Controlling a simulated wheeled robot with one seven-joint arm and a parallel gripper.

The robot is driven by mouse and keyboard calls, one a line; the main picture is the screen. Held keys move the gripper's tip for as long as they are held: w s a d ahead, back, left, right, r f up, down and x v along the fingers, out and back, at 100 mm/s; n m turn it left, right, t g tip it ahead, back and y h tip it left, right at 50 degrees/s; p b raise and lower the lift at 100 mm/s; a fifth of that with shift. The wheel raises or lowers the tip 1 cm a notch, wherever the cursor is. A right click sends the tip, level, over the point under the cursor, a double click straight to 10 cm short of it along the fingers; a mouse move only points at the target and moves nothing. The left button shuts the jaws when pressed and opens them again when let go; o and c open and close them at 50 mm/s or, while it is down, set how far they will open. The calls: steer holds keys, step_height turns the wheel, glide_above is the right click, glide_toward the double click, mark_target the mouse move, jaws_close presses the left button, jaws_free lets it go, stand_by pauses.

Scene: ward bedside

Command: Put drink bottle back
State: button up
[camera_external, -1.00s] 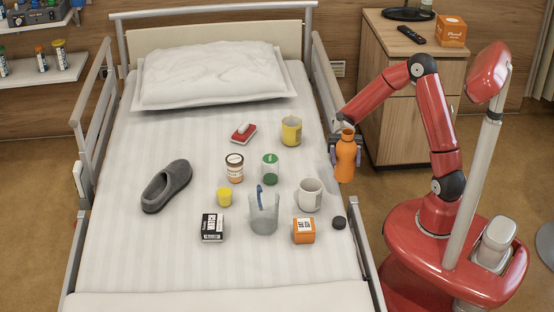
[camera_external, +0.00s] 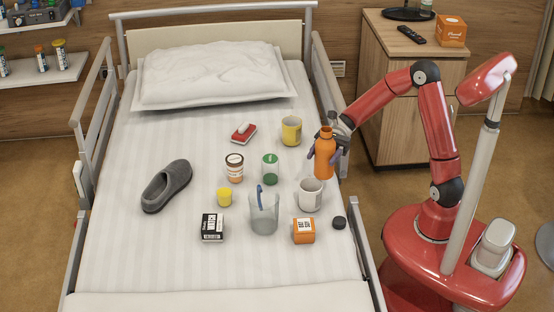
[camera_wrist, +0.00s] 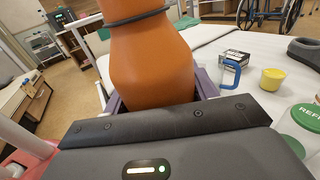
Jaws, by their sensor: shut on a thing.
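The orange drink bottle (camera_external: 325,155) is upright in my gripper (camera_external: 322,150), at the right side of the bed behind the white mug. In the wrist view the bottle (camera_wrist: 150,62) fills the space between the fingers of my gripper (camera_wrist: 155,90), which is shut on it. Its top is out of frame there. I cannot tell whether the bottle's base touches the bed (camera_external: 110,235) or hangs just above it.
A clear jug (camera_external: 263,214), an orange box (camera_external: 303,231) and a dark cap (camera_external: 339,223) lie nearer. A bed rail (camera_external: 327,85) runs along the right.

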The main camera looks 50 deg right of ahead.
steer(key=w+d+r+m+t+h+b, duration=0.1)
steer(key=w+r+m+t+b, duration=0.1)
steer(key=w+m+t, duration=0.3)
steer(key=w+d+r+m+t+h+b, duration=0.1)
steer(key=w+d+r+m+t+b, duration=0.15)
steer(key=w+t, duration=0.5)
steer(key=w+d+r+m+t+h+b, duration=0.2)
steer(key=d+r+m+t+h+b, duration=0.25)
steer(key=d+m+t+h, duration=0.25)
steer(key=f+b, duration=0.1)
steer(key=f, duration=0.5)
steer(key=f+b, duration=0.2)
steer(key=f, duration=0.4)
steer(key=f+b, duration=0.1)
steer(key=f, duration=0.5)
steer(key=shift+w+a+f, duration=0.1)
steer(key=shift+w+f, duration=0.15)
steer(key=shift+f+b, duration=0.1)
steer(key=shift+b, duration=0.2)
steer(key=o, duration=1.2)
steer(key=shift+c, duration=0.2)
